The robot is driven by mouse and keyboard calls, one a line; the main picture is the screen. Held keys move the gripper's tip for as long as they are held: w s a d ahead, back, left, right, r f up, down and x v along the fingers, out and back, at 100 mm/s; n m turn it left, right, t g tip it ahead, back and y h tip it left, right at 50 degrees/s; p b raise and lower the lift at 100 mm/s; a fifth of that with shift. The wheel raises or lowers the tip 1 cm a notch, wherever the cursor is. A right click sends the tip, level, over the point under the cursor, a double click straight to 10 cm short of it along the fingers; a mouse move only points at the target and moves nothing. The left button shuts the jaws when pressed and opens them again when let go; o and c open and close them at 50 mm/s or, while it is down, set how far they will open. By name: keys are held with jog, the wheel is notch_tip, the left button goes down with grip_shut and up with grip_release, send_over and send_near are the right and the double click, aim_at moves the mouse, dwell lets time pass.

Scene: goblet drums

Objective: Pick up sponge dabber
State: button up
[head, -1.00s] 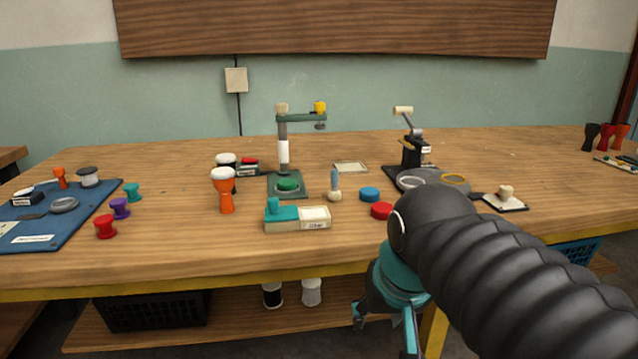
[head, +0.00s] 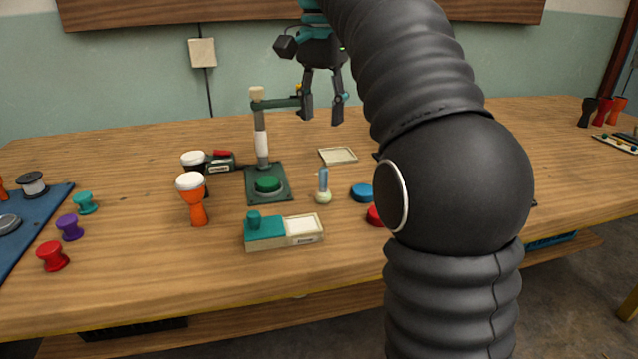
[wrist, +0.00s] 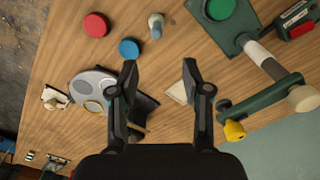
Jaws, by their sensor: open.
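The sponge dabber (head: 322,187), with a light blue handle and a round cream sponge foot, stands upright on the wooden table. It is right of the green press base and left of the blue disc. In the wrist view the dabber (wrist: 156,25) shows near the top middle, beyond the fingertips. My gripper (head: 322,115) is open and empty, high above the back of the table, its fingers pointing down. In the wrist view the gripper (wrist: 160,72) has its two fingers well apart with bare table between them.
The green press (head: 268,196) stands left of the dabber, its post and arm rising behind. A blue disc (head: 362,192) is close on the right. A teal-and-cream box (head: 284,232) lies in front. An orange goblet drum (head: 194,200) stands further left. A shallow tray (head: 338,155) lies behind.

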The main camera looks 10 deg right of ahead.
aim_at(324, 168)
notch_tip(324, 168, down, 8)
jog(key=shift+f+b, duration=0.1)
jog(key=shift+b, duration=1.15)
jog(key=f, duration=0.1)
jog(key=f+b, duration=0.1)
jog(key=f, duration=0.2)
jog(key=shift+s+d+f, duration=0.1)
jog(key=shift+s+f, duration=0.1)
jog(key=shift+s, duration=0.15)
jog(key=shift+f, duration=0.5)
grip_shut()
